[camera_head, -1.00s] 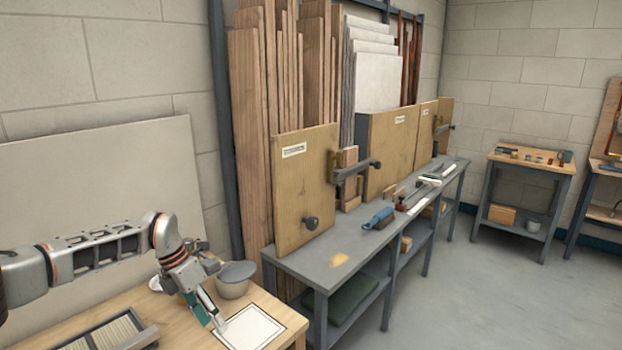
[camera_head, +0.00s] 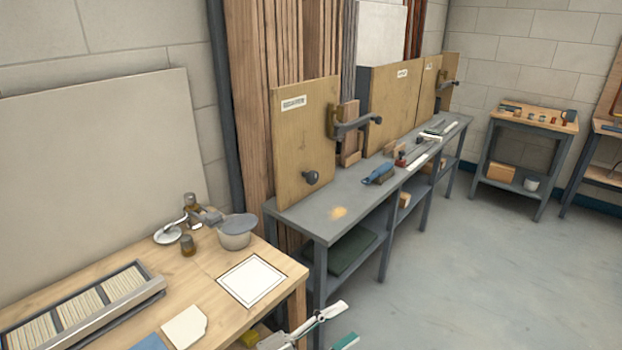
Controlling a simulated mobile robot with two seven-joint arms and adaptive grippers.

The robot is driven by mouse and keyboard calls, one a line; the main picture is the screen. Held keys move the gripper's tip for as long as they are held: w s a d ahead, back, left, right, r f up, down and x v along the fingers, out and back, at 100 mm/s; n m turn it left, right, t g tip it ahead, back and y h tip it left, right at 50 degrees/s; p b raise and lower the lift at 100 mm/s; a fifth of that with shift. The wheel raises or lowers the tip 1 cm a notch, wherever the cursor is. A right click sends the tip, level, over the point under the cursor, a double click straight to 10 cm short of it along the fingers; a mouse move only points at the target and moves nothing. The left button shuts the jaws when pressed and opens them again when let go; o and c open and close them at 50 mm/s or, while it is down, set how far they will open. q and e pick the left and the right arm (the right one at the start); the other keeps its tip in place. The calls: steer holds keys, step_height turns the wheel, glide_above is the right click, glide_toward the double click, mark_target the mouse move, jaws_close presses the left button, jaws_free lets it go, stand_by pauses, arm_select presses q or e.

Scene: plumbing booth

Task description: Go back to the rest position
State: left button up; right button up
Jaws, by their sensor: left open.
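My left gripper (camera_head: 343,323) shows at the bottom edge of the head view, just right of the wooden table's front corner. Its two fingers are spread apart with nothing between them. Most of its arm is outside the picture. The wooden table (camera_head: 222,262) is at the lower left, and the gripper is clear of its top. My right gripper is not in view.
On the wooden table are a slotted tray (camera_head: 85,307), a grey lidded pot (camera_head: 236,232), a small brown jar (camera_head: 188,246) and a white black-bordered square (camera_head: 252,281). A long grey bench (camera_head: 370,203) runs behind. Open floor (camera_head: 460,280) lies to the right.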

arm_select(q)
steer(key=s+a+f+n+y, duration=0.7)
steer(key=a+f+n, duration=0.3)
steer(key=a, duration=0.3)
steer(key=s+a+f+n+y, duration=0.7)
steer(key=a+f+n, duration=0.3)
steer(key=a, duration=0.3)
steer(key=shift+s+a+t, duration=0.15)
steer(key=shift+s+t, duration=0.25)
steer(key=shift+s, duration=0.5)
steer(key=shift+f, duration=0.1)
